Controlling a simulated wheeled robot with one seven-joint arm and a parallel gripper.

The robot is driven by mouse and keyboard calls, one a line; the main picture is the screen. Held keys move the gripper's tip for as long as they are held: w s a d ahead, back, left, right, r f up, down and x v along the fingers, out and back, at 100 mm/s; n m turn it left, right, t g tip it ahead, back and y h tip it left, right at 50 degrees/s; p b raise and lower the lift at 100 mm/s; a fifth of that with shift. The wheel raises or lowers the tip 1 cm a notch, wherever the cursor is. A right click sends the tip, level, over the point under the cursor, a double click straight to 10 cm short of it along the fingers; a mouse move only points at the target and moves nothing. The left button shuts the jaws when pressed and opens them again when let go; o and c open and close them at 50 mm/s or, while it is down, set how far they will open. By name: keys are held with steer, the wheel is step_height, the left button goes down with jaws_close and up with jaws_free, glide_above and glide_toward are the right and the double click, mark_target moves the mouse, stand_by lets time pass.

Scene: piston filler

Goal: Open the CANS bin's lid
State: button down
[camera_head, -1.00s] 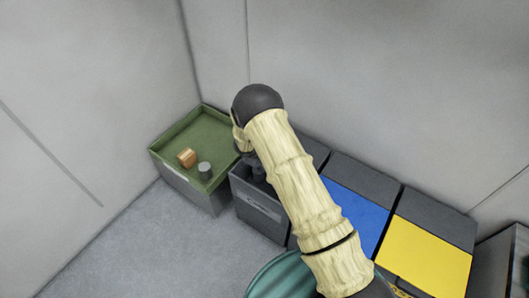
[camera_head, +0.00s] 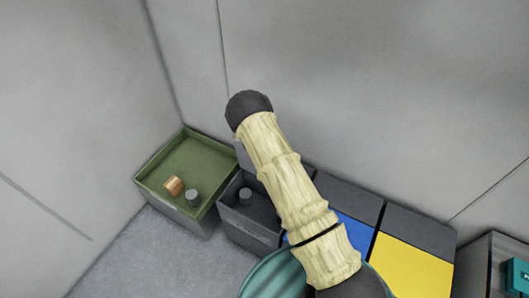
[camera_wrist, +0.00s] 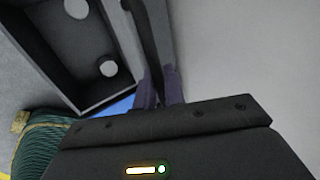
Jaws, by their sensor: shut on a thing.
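The dark grey bin (camera_head: 246,228) stands between the green-topped table and the blue-lidded bin. Its top is open, and a grey can (camera_head: 246,196) shows inside. In the wrist view the open bin (camera_wrist: 100,103) lies at upper left, with the can's round top (camera_wrist: 108,68) inside. Its lid (camera_wrist: 150,35) shows as a narrow raised panel beside the opening; in the head view a strip of the lid (camera_head: 243,155) shows left of my arm. My gripper (camera_wrist: 160,90) is shut on the lid, its fingertips around the panel. My arm hides the gripper in the head view.
Bins with blue (camera_head: 352,232) and yellow (camera_head: 410,268) lids stand to the right. Grey walls close in behind and left.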

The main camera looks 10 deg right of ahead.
steer(key=shift+w+d+r, duration=0.1)
steer(key=shift+w+d, duration=0.2)
steer(key=shift+w, duration=0.2)
steer(key=shift+a, duration=0.15)
steer(key=c, duration=1.6)
jaws_free()
steer(key=shift+s, duration=0.2)
steer(key=shift+c, duration=0.2)
steer(key=shift+d, duration=0.2)
steer(key=shift+s+a+r, duration=0.3)
steer(key=shift+s+r, duration=0.05)
steer(key=shift+r, duration=0.2)
steer(key=v, duration=1.6)
steer(key=shift+r, duration=0.15)
